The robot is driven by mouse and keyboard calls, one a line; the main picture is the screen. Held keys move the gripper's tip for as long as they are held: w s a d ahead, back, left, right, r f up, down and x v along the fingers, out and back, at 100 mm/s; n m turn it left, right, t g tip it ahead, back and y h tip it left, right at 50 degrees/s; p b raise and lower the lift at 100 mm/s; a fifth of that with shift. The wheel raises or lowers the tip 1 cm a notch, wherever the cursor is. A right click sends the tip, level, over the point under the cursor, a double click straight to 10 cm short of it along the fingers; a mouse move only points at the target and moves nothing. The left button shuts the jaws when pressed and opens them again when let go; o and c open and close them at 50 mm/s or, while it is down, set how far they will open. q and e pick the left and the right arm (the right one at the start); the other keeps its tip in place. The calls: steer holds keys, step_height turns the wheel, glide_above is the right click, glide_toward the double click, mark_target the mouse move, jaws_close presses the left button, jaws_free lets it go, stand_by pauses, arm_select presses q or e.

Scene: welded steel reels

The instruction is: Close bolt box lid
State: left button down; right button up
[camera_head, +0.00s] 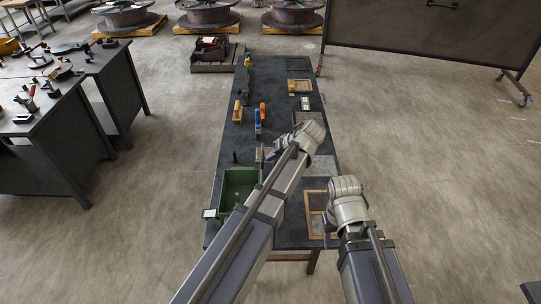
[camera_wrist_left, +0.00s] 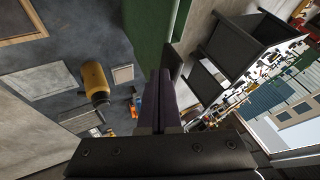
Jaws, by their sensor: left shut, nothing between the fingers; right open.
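The green bolt box (camera_head: 226,190) stands at the near left of the dark workbench, with its top open and its inside showing. Its right side is partly hidden by my left arm, and I cannot make out the lid clearly. A green panel of it (camera_wrist_left: 150,35) shows in the left wrist view, close beyond the fingers. My left gripper (camera_head: 270,154) is shut and empty, near the box's far right corner; its fingers also show in the left wrist view (camera_wrist_left: 163,90). I cannot tell whether they touch the box. My right gripper (camera_head: 328,222) is open over the near right bench, mostly hidden by its wrist.
A wooden-framed tray (camera_head: 313,235) lies below my right gripper. An orange-handled tool (camera_head: 263,111), a blue item (camera_head: 258,126) and a wooden block (camera_head: 237,112) stand farther along the bench. A yellow cylinder (camera_wrist_left: 96,80) shows in the left wrist view. A second workbench (camera_head: 75,115) stands at left.

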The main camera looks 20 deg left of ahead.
arm_select(q)
steer(key=s+a+f+n+t+h+p, duration=0.1)
steer(key=s+a+h, duration=0.1)
steer(key=a+h, duration=0.35)
steer(key=s+a+f+n+t+h, duration=0.1)
steer(key=s+a+h, duration=0.1)
steer(key=a, duration=0.6)
steer(key=s+a+f+n+t+h+b, duration=0.1)
steer(key=a+f+h+b, duration=0.5)
steer(key=b, duration=0.5)
steer(key=s+a+f+t+h+b, duration=0.15)
steer(key=a+f+b, duration=0.25)
steer(key=f+b, duration=0.5)
arm_select(e)
step_height(320, 180, down, 20)
steer(key=b, duration=0.1)
arm_select(q)
steer(key=w+d+r+p+v, duration=0.1)
steer(key=r+p+v, duration=0.1)
steer(key=p+v, duration=0.6)
steer(key=v, duration=0.5)
arm_select(e)
step_height(320, 180, up, 8)
steer(key=s+a, duration=0.1)
steer(key=shift+r, duration=0.15)
steer(key=shift+s, duration=0.1)
